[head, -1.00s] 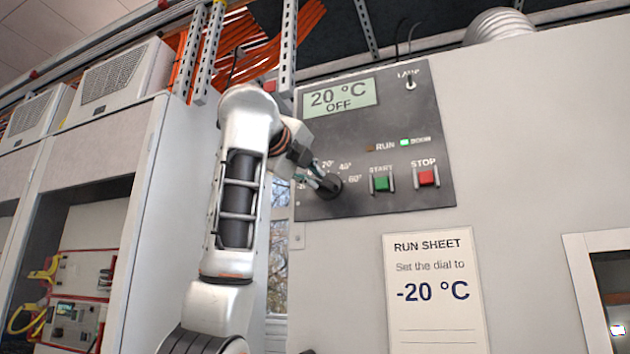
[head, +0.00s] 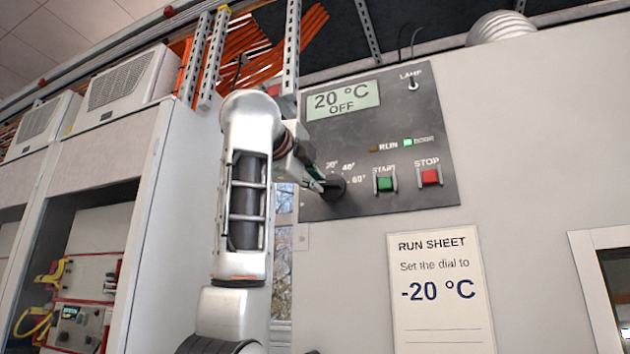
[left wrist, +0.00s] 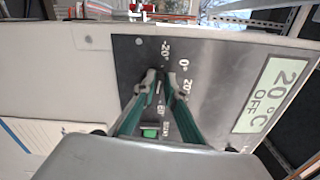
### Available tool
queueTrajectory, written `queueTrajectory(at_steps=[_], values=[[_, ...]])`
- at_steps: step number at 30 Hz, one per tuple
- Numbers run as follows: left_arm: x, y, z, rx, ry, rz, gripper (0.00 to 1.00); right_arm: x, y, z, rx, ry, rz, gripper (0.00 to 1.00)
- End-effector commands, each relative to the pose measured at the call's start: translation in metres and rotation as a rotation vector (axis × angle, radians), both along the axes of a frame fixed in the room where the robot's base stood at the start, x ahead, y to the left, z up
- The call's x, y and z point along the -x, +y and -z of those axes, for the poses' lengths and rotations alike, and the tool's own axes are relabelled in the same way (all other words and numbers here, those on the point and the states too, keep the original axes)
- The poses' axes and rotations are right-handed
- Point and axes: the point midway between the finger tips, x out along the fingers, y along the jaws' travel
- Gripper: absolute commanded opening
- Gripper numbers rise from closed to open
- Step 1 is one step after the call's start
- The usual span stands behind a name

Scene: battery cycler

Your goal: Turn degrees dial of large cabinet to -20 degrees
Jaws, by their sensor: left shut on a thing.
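The black degrees dial (head: 335,188) sits at the lower left of the dark control panel (head: 430,120) on the large cabinet. My left gripper (head: 322,183) is at the dial and shut on it. In the left wrist view its green-sided fingers (left wrist: 160,80) close over the dial, which they largely hide. Marks from -20° to 20° show around the fingertips there; the dial's pointer cannot be made out. The display (head: 343,100) reads 20 °C, OFF. The run sheet (head: 440,290) reads "Set the dial to -20 °C". My right gripper is not in view.
The green START button (head: 385,184) and red STOP button (head: 430,177) are right of the dial. A LAMP switch (head: 412,84) is at the panel's top right. Equipment racks (head: 75,215) stand at the left. The cabinet front around the run sheet is clear.

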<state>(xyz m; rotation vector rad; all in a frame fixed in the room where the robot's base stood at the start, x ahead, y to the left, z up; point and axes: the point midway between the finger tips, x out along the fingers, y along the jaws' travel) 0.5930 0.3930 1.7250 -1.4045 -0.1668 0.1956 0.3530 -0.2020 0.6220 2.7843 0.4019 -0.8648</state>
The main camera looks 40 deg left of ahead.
Motion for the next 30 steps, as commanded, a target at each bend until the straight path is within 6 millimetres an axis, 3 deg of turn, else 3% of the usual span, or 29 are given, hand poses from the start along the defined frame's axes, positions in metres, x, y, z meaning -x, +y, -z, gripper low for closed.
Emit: queueTrajectory(at_steps=[5, 6, 7, 8, 20, 23, 30], values=[[0.000, 0.001, 0.000, 0.002, -0.001, 0.000, 0.00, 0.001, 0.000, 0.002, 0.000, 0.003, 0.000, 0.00], [0.000, 0.001, 0.000, 0.002, 0.000, 0.000, 0.19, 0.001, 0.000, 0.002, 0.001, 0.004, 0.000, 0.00], [0.000, 0.001, 0.000, 0.002, 0.000, 0.000, 0.27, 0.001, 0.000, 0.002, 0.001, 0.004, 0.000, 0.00], [0.000, 0.001, 0.000, 0.002, 0.000, 0.000, 0.28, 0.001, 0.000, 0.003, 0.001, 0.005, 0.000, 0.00], [0.004, -0.001, 0.000, 0.000, -0.002, 0.001, 0.28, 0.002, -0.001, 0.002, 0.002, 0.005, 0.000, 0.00], [0.014, -0.004, -0.001, -0.002, -0.002, 0.003, 0.28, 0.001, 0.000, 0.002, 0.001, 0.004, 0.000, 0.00], [0.059, -0.017, -0.001, -0.002, -0.005, 0.006, 0.28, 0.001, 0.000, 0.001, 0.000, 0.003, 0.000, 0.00]])
